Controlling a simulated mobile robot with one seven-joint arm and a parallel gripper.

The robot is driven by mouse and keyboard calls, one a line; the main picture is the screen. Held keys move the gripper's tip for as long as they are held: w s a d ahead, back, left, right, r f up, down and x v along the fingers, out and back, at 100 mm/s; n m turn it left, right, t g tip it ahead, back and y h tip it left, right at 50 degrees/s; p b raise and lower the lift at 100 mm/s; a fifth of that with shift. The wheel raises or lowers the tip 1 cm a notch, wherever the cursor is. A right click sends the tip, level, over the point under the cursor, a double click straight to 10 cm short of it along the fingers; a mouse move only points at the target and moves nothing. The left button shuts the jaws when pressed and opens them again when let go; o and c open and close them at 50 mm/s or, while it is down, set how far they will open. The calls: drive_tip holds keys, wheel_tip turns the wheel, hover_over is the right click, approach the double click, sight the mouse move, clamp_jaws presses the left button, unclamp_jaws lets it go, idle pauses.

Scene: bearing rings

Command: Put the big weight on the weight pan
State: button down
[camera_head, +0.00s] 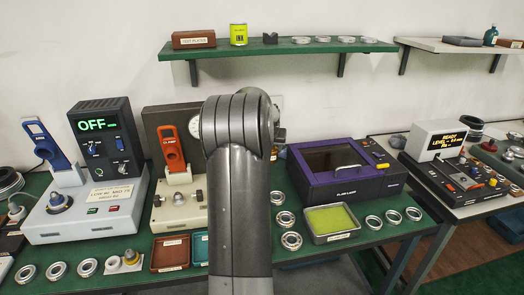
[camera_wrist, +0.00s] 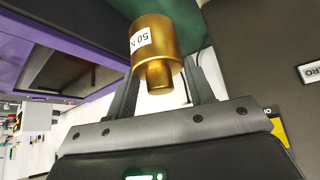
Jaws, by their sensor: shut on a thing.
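A brass weight (camera_wrist: 165,40) with a white label reading 50 and a narrower knob is between the fingers of my gripper (camera_wrist: 160,88) in the wrist view. My gripper is shut on it at the knob. The wide part of the weight points to the top of that picture, toward the green bench top. In the head view my arm covers the gripper and the weight. I cannot make out the weight pan in either view; the area behind my arm, beside the beige fixture (camera_head: 165,216) with the red lever, is hidden.
The purple-and-black box (camera_head: 345,180) stands right of my arm, with a yellow-green tray (camera_head: 330,238) in front. Several bearing rings lie around it. Brown (camera_head: 171,253) and teal (camera_head: 200,249) trays are left of my arm. A green shelf (camera_head: 280,48) hangs above.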

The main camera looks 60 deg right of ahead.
drive_tip(key=shift+s+r, duration=0.35)
drive_tip(key=shift+r, duration=0.05)
drive_tip(key=s+a+r, duration=0.5)
drive_tip(key=s+a, duration=0.3)
drive_tip(key=a, duration=0.1)
drive_tip(key=shift+w+a+f, duration=0.3)
drive_tip(key=shift+w+f, duration=1.5)
drive_tip(key=shift+w, duration=0.1)
drive_tip(key=shift+w+a+f, duration=0.35)
drive_tip(key=shift+w+f, duration=1.4)
drive_tip(key=shift+w, duration=0.15)
drive_tip(key=shift+w+a+f, duration=0.3)
drive_tip(key=shift+w+f, duration=1.5)
drive_tip(key=shift+w, duration=0.1)
drive_tip(key=shift+f, duration=0.1)
